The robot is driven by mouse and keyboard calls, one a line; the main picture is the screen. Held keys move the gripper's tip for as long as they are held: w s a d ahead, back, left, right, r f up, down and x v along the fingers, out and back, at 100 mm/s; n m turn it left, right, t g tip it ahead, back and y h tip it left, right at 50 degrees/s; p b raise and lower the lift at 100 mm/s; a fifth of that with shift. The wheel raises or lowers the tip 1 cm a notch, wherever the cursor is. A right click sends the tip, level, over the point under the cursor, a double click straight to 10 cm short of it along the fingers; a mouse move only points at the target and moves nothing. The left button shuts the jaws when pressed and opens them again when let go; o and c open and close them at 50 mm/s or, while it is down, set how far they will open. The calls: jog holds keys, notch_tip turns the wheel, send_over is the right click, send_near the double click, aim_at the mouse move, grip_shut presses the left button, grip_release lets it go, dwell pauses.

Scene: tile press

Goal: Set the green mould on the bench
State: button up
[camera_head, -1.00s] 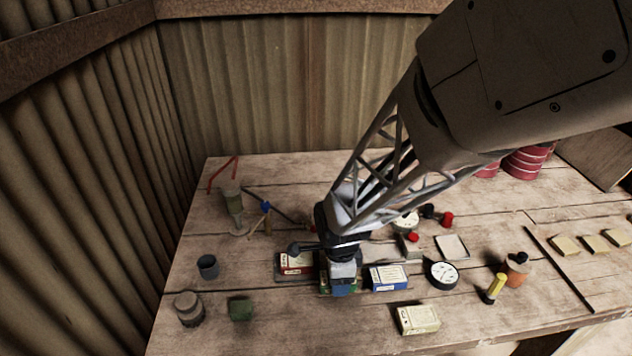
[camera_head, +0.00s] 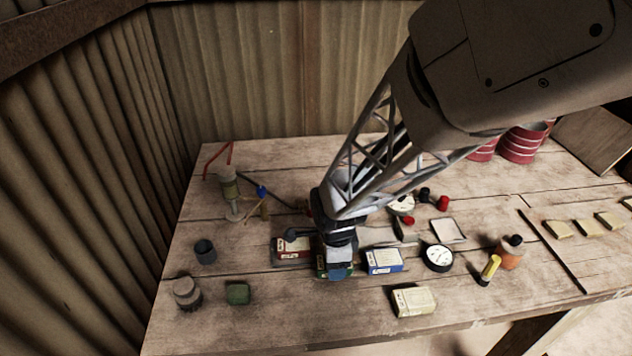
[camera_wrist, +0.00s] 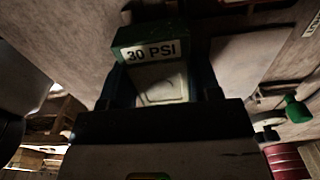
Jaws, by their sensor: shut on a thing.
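My gripper (camera_wrist: 160,92) is shut on a green mould (camera_wrist: 150,38) with a white "30 PSI" label and a pale square face. The mould sits between the two dark fingers in the wrist view. In the head view my gripper (camera_head: 336,264) points down over the front-middle of the bench (camera_head: 300,325), between a red-and-white box and a blue-and-white box. Only slivers of green show there beside the fingers. I cannot tell whether the mould touches the bench.
The red-and-white box (camera_head: 292,250) is close left, the blue-and-white box (camera_head: 384,260) close right. A small dark green block (camera_head: 237,293) lies front left. A cream box (camera_head: 412,301) and a round gauge (camera_head: 438,257) stand to the right. Bare wood lies in front of my gripper.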

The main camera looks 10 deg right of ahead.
jog(key=shift+f, duration=0.35)
jog(key=o, duration=1.2)
jog(key=shift+r, duration=0.1)
jog(key=shift+r, duration=3.85)
